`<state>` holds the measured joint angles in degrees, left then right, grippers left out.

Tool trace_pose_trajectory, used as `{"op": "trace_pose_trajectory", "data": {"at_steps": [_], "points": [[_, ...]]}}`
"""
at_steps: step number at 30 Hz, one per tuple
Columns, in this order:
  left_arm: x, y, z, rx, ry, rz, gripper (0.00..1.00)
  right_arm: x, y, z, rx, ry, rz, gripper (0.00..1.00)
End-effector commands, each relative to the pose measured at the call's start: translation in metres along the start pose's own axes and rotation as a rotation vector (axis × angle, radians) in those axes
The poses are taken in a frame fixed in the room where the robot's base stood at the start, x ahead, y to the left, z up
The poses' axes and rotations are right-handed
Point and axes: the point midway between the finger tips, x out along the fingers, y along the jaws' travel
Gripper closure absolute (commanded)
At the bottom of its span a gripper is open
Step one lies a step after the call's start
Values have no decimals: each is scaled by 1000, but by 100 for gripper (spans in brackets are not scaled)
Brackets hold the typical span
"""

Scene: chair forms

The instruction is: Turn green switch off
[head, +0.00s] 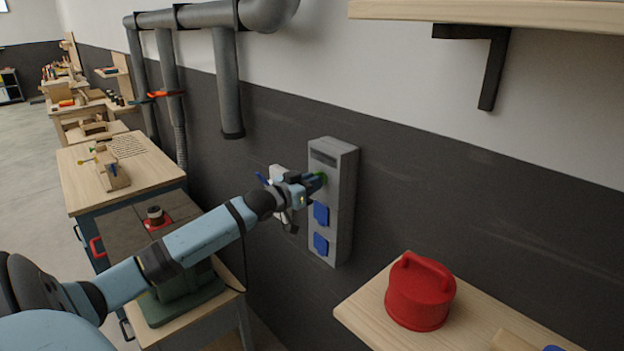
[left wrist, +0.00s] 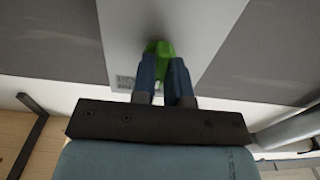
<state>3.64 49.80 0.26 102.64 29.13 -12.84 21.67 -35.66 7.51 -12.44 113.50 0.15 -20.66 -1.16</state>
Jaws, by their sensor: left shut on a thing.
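The green switch (left wrist: 160,49) is on a grey wall box (head: 346,215). In the head view only a small bit of the switch (head: 322,175) shows behind my gripper. My left gripper (head: 315,182) reaches the upper part of the box. In the left wrist view its two blue fingers (left wrist: 163,75) are on either side of the switch's near part, shut on it. The switch's exact angle is hard to tell. My right gripper is not in view.
Two blue socket covers (head: 321,229) sit below the switch. A red lidded container (head: 420,292) stands on a wooden shelf at right. A green machine (head: 180,303) stands on a bench below my left arm. Grey pipes (head: 228,85) run along the wall above.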

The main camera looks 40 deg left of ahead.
Motion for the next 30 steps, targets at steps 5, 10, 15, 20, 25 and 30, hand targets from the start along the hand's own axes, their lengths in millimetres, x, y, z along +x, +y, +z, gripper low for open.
{"op": "trace_pose_trajectory", "data": {"at_steps": [5, 10, 15, 20, 25, 30], "points": [[0, 0, 0, -14, 1, 0, 100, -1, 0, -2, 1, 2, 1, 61], [0, 0, 0, -15, 1, 0, 100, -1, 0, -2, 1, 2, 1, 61], [0, 0, 0, -15, 1, 0, 79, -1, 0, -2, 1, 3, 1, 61], [0, 0, 0, -14, 1, 0, 61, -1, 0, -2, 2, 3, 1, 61], [0, 0, 0, -13, 1, 0, 61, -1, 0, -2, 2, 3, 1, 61], [-8, 0, 2, -13, -1, 0, 61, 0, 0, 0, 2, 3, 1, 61]]}}
